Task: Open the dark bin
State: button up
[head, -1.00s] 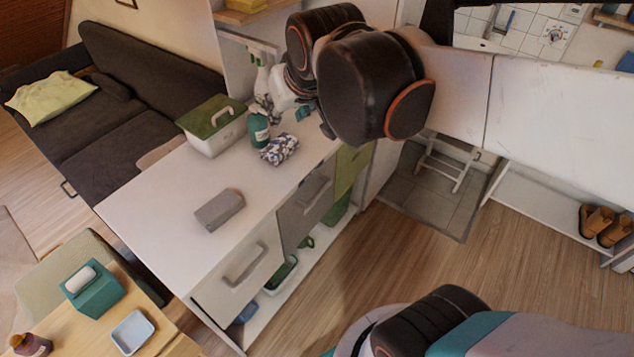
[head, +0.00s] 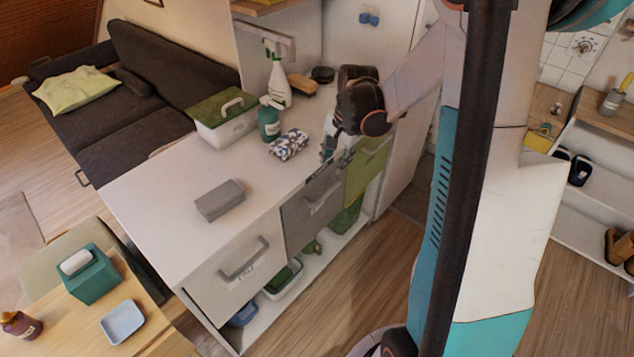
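The dark bin appears to be the dark grey front (head: 295,222) in the middle of the white counter's front side, with a pale bar handle (head: 322,202). It looks closed, flush between a white front (head: 215,290) on its left and a green front (head: 364,175) on its right. My gripper (head: 328,152) points down at the counter's front edge, above the upper right part of the dark front and apart from its handle. Its fingers are small and partly merged with the background, so I cannot tell if they are open or shut.
On the counter (head: 160,200) are a grey block (head: 219,200), a patterned cloth (head: 288,145), a teal bottle (head: 269,122), a white spray bottle (head: 276,80) and a green-lidded box (head: 222,118). The wood floor (head: 345,290) before the counter is clear. A small table (head: 75,310) stands at lower left.

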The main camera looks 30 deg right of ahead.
aim_at(327, 192)
jog(key=f+b, duration=0.2)
jog(key=f, duration=0.2)
jog(key=w+f+b, duration=0.1)
jog(key=f, duration=0.4)
jog(key=w+f+b, duration=0.1)
jog(key=f+b, duration=0.1)
jog(key=f, duration=0.3)
jog(key=shift+a+f+b, duration=0.2)
jog(key=shift+a+b, duration=0.1)
jog(key=shift+a, duration=0.1)
grip_shut()
